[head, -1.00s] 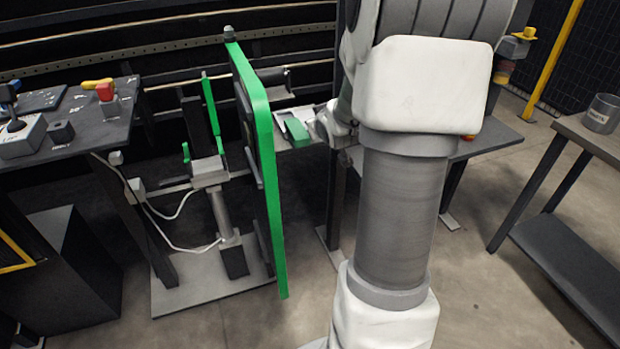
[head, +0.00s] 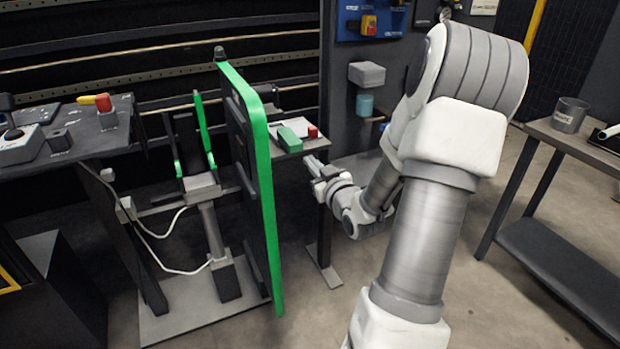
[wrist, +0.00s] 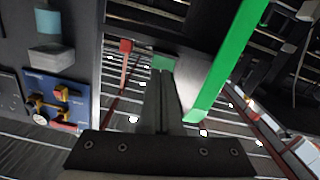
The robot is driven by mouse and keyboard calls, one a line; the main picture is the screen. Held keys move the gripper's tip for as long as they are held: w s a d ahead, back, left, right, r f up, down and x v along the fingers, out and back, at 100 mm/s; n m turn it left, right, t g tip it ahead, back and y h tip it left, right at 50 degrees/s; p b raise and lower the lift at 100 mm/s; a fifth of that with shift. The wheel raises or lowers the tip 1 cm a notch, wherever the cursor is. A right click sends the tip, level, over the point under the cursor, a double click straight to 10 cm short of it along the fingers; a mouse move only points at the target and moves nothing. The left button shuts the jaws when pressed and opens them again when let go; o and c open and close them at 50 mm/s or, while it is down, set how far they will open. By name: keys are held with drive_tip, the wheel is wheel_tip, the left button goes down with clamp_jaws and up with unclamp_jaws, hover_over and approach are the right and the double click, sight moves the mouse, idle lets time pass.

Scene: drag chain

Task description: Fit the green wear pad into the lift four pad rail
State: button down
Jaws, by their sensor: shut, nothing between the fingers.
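A green block (head: 288,140), which looks like the wear pad, lies on a small pale shelf beyond the big green-edged panel. In the wrist view a green block (wrist: 163,62) shows just past the fingertips. My gripper (head: 309,165) is shut and empty, at the near right of the shelf, apart from the block. Its closed fingers also show in the wrist view (wrist: 162,100). A lift-like post with upright green parts (head: 203,130) stands left of the panel. I cannot make out which part is the lift four pad rail.
The tall green-edged panel (head: 268,190) stands close left of my gripper; its green edge (wrist: 228,65) is at the right in the wrist view. A small red block (head: 312,131) lies beside the green block. A bench (head: 590,150) with a cup is at right. Open floor lies between.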

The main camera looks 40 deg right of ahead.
sight(291, 143)
drive_tip(key=shift+t, duration=0.3)
drive_tip(key=shift+a+x, duration=0.15)
drive_tip(key=shift+x, duration=1.05)
drive_tip(key=shift+a+x, duration=0.15)
drive_tip(key=shift+x, duration=1.05)
drive_tip(key=shift+w+f, duration=0.1)
drive_tip(key=shift+f, duration=0.05)
drive_tip(key=shift+b+x, duration=0.85)
drive_tip(key=shift+x, duration=2.8)
drive_tip(key=shift+a, duration=0.1)
drive_tip(key=p+v, duration=0.2)
drive_tip(key=v, duration=1.8)
drive_tip(key=shift+d, duration=0.2)
